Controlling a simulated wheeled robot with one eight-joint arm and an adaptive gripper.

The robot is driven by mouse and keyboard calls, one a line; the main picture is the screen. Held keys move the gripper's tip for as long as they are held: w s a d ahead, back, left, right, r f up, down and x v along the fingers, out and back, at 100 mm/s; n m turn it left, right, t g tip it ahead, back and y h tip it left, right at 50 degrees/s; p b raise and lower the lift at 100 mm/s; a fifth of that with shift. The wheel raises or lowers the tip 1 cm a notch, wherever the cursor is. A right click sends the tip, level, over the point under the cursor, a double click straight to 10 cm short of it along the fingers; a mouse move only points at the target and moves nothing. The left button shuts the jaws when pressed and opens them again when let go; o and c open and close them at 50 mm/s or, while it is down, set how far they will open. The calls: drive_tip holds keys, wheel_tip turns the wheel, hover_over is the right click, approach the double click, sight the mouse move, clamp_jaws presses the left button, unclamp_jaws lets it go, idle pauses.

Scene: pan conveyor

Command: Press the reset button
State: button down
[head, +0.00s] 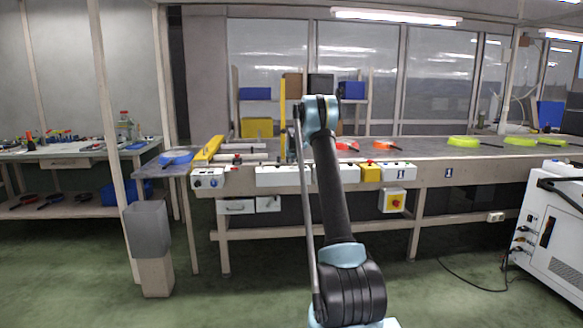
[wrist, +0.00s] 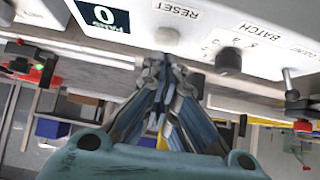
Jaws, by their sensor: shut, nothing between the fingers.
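The reset button (wrist: 167,36) is a pale round button under the upside-down label RESET, on a white control panel (wrist: 205,18) in the wrist view. My gripper (wrist: 161,62) is shut and empty. Its fingertips point at the panel's lower edge, just below the button in the picture. I cannot tell whether they touch it. In the head view my arm stands in front of the conveyor and its gripper end is hidden behind the arm's own links.
Beside the button are a dark BATCH knob (wrist: 229,62), a metal toggle (wrist: 291,84) and a display reading 0 (wrist: 103,15). In the head view, pans such as a green one (head: 463,141) lie on the long conveyor table (head: 440,172). A grey bin (head: 147,229) stands left.

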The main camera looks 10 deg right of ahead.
drive_tip(key=v, duration=1.1)
drive_tip(key=shift+w+r, duration=0.3)
drive_tip(key=shift+w, duration=0.05)
drive_tip(key=s+r+g, duration=0.3)
drive_tip(key=s+g, duration=0.1)
drive_tip(key=s, duration=3.9)
drive_tip(key=s+f+g, duration=0.1)
drive_tip(key=s+f, duration=0.5)
drive_tip(key=s, duration=0.6)
drive_tip(key=s+f+g, duration=0.1)
drive_tip(key=s+f, duration=0.6)
drive_tip(key=s, duration=0.5)
drive_tip(key=s+f+g, duration=0.1)
drive_tip(key=s+f, duration=0.5)
drive_tip(key=s, duration=0.6)
drive_tip(key=shift+s+f, duration=0.25)
drive_tip(key=shift+f, duration=0.15)
